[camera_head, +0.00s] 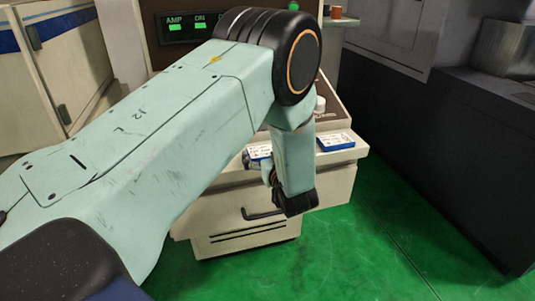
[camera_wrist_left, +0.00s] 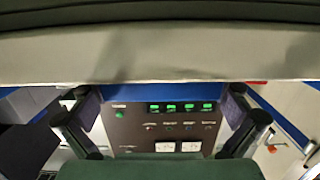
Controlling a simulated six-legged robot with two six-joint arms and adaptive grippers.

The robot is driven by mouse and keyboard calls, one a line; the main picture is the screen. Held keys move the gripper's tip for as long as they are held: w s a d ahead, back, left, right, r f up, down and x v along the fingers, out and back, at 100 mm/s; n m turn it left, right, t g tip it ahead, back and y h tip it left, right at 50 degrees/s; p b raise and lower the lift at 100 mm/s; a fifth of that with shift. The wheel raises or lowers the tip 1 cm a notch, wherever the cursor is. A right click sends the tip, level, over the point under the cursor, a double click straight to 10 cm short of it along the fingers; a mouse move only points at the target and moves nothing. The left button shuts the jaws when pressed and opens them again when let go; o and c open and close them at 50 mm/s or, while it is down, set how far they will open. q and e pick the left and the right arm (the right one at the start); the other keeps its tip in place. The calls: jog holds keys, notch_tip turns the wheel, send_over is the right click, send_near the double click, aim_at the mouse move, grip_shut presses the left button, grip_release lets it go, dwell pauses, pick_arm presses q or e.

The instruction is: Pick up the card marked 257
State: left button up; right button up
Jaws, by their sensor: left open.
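In the head view, two flat white pieces with blue edges lie on a cream drawer cabinet: one on the right (camera_head: 336,141), and one partly hidden behind my left arm (camera_head: 259,151). I cannot read a number on either, so I cannot tell whether one is the card marked 257. My left gripper (camera_head: 268,172) is partly hidden behind the arm at the cabinet's front edge. In the left wrist view its fingers (camera_wrist_left: 162,105) stand wide apart with nothing between them. My right gripper is not in view.
The cream cabinet (camera_head: 243,228) has a drawer with a black handle. A panel with green displays (camera_head: 187,27) stands behind; green displays also show in the left wrist view (camera_wrist_left: 182,107). A dark machine (camera_head: 450,150) stands at the right. Green floor (camera_head: 370,250) is clear between.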

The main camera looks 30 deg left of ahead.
pick_arm(q)
jog(key=shift+w+a+f, duration=0.1)
jog(key=shift+a+f, duration=0.05)
jog(key=shift+a, duration=0.05)
jog(key=shift+d, duration=0.25)
jog(key=c, duration=0.6)
jog(key=shift+a, duration=0.15)
jog(key=shift+c, duration=1.1)
